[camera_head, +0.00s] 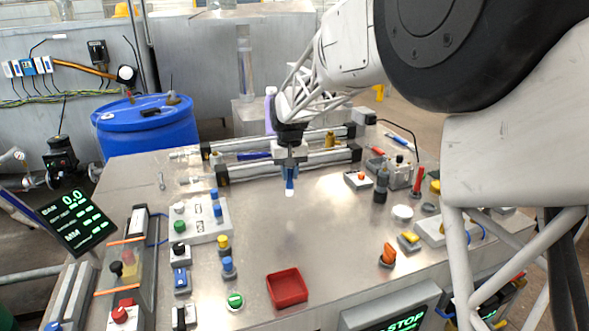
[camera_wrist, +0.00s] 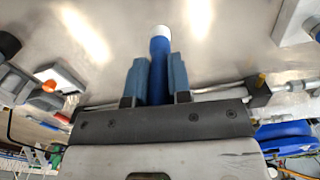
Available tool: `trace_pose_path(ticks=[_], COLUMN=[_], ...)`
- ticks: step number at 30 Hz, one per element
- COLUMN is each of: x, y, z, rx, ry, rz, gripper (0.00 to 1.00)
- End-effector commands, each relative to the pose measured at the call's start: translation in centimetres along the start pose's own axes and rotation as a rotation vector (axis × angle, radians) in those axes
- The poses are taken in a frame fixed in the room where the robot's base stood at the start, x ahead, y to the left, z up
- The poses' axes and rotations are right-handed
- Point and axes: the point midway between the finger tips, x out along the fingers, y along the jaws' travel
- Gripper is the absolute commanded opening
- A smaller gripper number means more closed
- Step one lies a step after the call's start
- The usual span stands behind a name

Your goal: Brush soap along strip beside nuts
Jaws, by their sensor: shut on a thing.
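My gripper (camera_head: 290,168) is shut on a blue brush-like tool with a white tip (camera_head: 289,191). The tool points down, its tip in front of the near metal cylinder and seemingly above the bare table; the exact gap cannot be told. In the wrist view the blue handle (camera_wrist: 159,62) sits between the two fingers. A far metal cylinder (camera_head: 240,143) and a near one (camera_head: 320,160) lie across the back of the table. A pale purple bottle (camera_head: 270,108), partly hidden by my arm, stands behind them. I cannot make out the strip or nuts with certainty.
A red tray (camera_head: 287,287) sits at the table's front. Button boxes (camera_head: 203,222) stand at left. The middle of the metal table (camera_head: 310,235) is clear. A blue barrel (camera_head: 147,128) stands behind left.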

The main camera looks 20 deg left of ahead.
Motion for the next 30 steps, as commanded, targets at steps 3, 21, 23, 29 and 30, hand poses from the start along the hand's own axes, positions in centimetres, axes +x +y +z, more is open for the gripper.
trace_pose_path(ticks=[3, 21, 23, 29, 30], x=[-0.4, -2.6, -2.9, -3.5, -3.6], y=[2.2, 18.0, 19.5, 24.4, 25.3], z=[0.5, 6.8, 7.6, 10.6, 11.3], rx=[0.038, 0.337, 0.368, 0.473, 0.495], ry=[0.001, 0.001, 0.002, 0.001, 0.001], rz=[0.000, 0.000, 0.000, -0.001, -0.001], gripper=[0.00, 0.00, 0.00, 0.00, 0.00])
